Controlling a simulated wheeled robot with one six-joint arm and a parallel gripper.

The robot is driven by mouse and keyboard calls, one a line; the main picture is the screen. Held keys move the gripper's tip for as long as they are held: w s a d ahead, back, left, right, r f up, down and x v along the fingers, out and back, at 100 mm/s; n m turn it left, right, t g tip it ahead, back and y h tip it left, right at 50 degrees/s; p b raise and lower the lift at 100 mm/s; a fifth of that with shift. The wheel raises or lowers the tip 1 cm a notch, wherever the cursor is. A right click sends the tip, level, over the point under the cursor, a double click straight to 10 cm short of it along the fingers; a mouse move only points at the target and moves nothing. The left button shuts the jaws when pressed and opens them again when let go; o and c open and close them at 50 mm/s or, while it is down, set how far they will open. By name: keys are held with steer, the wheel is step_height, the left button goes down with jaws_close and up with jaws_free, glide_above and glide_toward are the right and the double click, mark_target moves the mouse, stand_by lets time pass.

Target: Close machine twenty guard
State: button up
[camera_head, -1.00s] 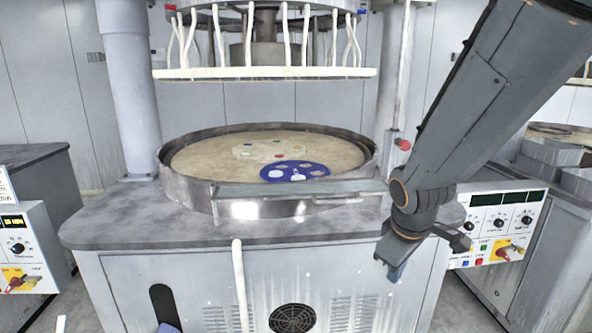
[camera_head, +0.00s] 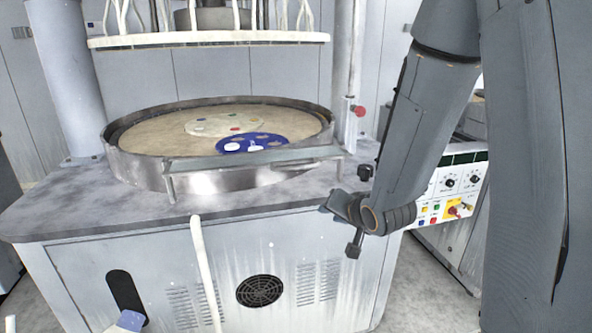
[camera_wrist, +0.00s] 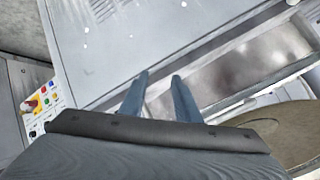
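In the head view, the flat grey guard bar (camera_head: 255,161) runs across the front of the round platen's metal rim (camera_head: 130,170), held on short posts. I cannot read a machine number. My gripper (camera_head: 335,205) is at the front right of the machine, lower than the guard bar's right end and apart from it; its fingers are hard to make out there. In the wrist view, my gripper's two blue-grey fingers (camera_wrist: 160,76) stand apart with nothing between them. The shiny metal front (camera_wrist: 245,68) and the beige platen (camera_wrist: 300,125) lie to their right.
A blue carrier disc (camera_head: 252,143) lies on the platen. Pale tubes and a ring (camera_head: 210,40) hang above. A control panel (camera_head: 452,190) stands behind my arm at right. A pale hose (camera_head: 205,265) runs down the cabinet front (camera_head: 100,255). Floor shows at lower right.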

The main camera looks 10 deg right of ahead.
mark_target(298, 169)
steer(key=shift+w+a+r+m+t+y+p, duration=0.25)
steer(key=shift+w+a+r+m+t+y, duration=0.75)
steer(key=shift+w+a+r+y, duration=0.45)
steer(key=shift+w+a+r+m+t+y+p, duration=0.3)
steer(key=shift+w+a+r+m+t+y, duration=0.6)
steer(key=shift+w+a+r+t, duration=0.55)
steer(key=shift+w+a+r+m+t+y+p, duration=0.25)
steer(key=shift+w+a+r+m+t+y, duration=0.55)
steer(key=shift+w+a+r+y, duration=0.85)
steer(key=shift+s+d+r+h, duration=0.1)
steer(key=shift+d+r+h, duration=0.15)
steer(key=shift+d, duration=0.2)
jaws_close()
